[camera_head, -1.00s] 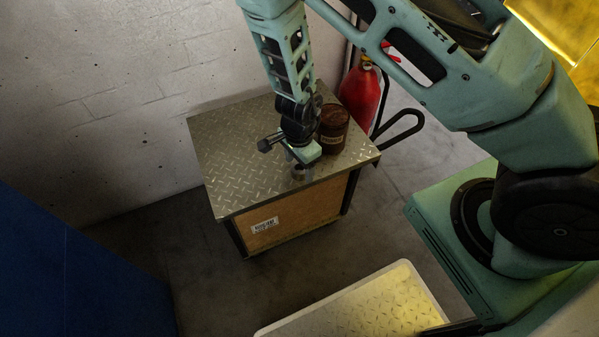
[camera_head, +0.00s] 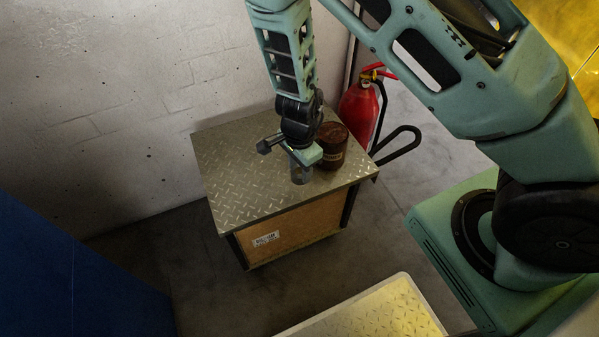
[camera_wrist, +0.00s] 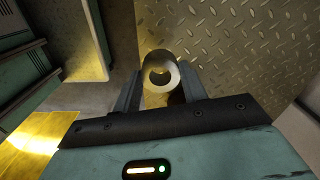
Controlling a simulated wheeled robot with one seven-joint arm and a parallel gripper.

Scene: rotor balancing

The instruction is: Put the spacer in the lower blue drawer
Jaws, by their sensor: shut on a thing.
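The spacer (camera_wrist: 159,74) is a short metal ring with a hole through it. In the wrist view it sits between the two fingers of my gripper (camera_wrist: 160,92), which is shut on it. In the head view my gripper (camera_head: 301,163) points down over the metal-topped cabinet, with the spacer (camera_head: 300,175) just under it, at or close above the tread-plate top. I cannot tell whether the spacer touches the top. A blue surface (camera_head: 75,270) fills the lower left of the head view; no drawer front is discernible on it.
A dark brown can (camera_head: 333,146) stands on the metal-topped cabinet (camera_head: 245,185), right beside my gripper. A red fire extinguisher (camera_head: 360,108) and a black curved handle (camera_head: 398,142) are behind and right. A pale-rimmed tray (camera_head: 437,318) lies at the bottom. The cabinet top's left part is clear.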

